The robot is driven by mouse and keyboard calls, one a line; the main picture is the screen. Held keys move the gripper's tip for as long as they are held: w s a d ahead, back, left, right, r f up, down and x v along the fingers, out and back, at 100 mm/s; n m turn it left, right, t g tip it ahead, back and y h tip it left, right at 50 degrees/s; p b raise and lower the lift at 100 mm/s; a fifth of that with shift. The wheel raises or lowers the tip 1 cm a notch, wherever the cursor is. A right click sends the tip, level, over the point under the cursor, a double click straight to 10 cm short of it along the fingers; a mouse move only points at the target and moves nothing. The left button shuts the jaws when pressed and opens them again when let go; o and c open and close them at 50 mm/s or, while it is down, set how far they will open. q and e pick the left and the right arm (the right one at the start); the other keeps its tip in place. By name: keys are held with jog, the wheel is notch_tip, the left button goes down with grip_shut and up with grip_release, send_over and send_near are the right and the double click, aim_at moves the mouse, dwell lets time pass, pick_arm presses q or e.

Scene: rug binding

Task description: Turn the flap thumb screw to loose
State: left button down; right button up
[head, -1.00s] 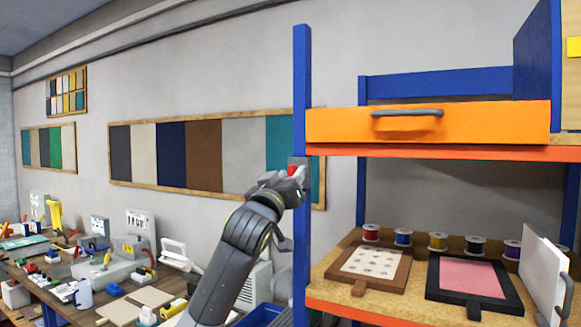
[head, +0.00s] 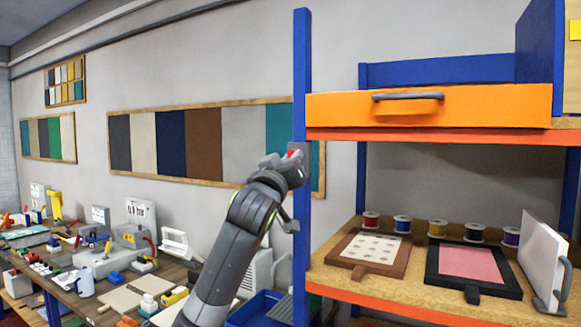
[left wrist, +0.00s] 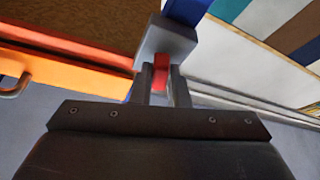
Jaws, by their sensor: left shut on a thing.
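The flap thumb screw (left wrist: 162,72) shows as a red piece on a grey block (left wrist: 166,38) fixed to the blue post (head: 301,70). In the head view the red screw (head: 294,153) is mostly hidden by the gripper. My left gripper (left wrist: 162,85) is shut on it, with one finger on each side of the red piece. In the head view my left gripper (head: 288,160) reaches up to the post from below left. Whether the screw is tight or loose I cannot tell. My right gripper is not in view.
An orange drawer front (head: 470,106) with a grey handle is right of the post. Below it a shelf holds two framed pads, several thread spools (head: 402,224) and a white upright panel (head: 543,260). A cluttered workbench (head: 110,300) stands at the left.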

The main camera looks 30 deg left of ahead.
pick_arm(q)
jog(key=shift+n+y, duration=0.3)
jog(key=shift+n, duration=0.3)
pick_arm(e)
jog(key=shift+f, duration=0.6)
pick_arm(q)
jog(key=shift+r, duration=0.1)
jog(key=c, duration=1.4)
grip_release()
